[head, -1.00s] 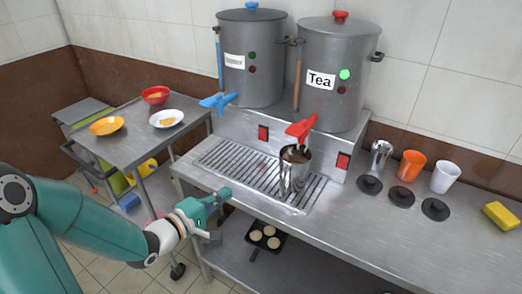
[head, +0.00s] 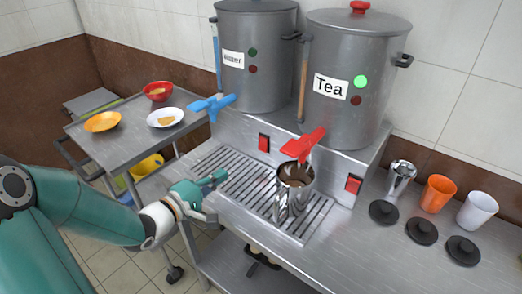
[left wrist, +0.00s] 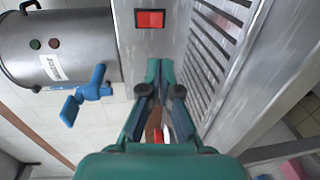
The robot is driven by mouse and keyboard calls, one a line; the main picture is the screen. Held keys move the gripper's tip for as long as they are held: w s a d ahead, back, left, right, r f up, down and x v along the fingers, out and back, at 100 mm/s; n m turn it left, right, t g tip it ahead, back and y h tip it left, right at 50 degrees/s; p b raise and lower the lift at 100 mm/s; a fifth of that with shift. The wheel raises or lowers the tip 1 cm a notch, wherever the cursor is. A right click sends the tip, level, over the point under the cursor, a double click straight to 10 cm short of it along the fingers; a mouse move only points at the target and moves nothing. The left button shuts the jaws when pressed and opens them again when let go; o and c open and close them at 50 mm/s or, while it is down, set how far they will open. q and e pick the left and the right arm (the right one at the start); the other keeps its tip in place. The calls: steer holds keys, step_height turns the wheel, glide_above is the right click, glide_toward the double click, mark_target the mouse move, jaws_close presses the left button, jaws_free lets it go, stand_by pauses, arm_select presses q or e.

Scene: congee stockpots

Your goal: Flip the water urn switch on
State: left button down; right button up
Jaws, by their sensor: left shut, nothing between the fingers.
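The left wrist view shows the urn (left wrist: 70,50), the blue tap (left wrist: 88,94) and the red switch (left wrist: 150,18) at the top. My left gripper (head: 212,188) is over the near left edge of the drip grate, short of the switch. In the wrist view its fingers (left wrist: 160,68) are shut and empty, pointing toward the switch. My right gripper is not in view.
The tea urn (head: 355,80), with a lit green lamp, has its own red switch (head: 353,184). A metal cup (head: 293,190) with brown liquid stands on the grate (head: 245,185) under the red tap. Cups and black lids stand at right; a cart (head: 130,140) with bowls stands at left.

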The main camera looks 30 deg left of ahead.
mark_target(262, 150)
arm_select(q)
steer(key=shift+w+d, duration=0.3)
steer(key=shift+w, duration=0.7)
steer(key=w, duration=0.4)
steer(key=w+f+p, duration=0.1)
steer(key=w, duration=0.3)
steer(key=w+d, duration=0.1)
steer(key=w, duration=0.3)
steer(key=shift+w+f+p, duration=0.2)
steer(key=shift+f+p, duration=0.15)
steer(key=shift+p, duration=0.05)
steer(key=shift+w+f+t+b, duration=0.15)
steer(key=shift+w+t+b, duration=0.15)
steer(key=shift+b, duration=0.75)
steer(key=shift+s, duration=0.1)
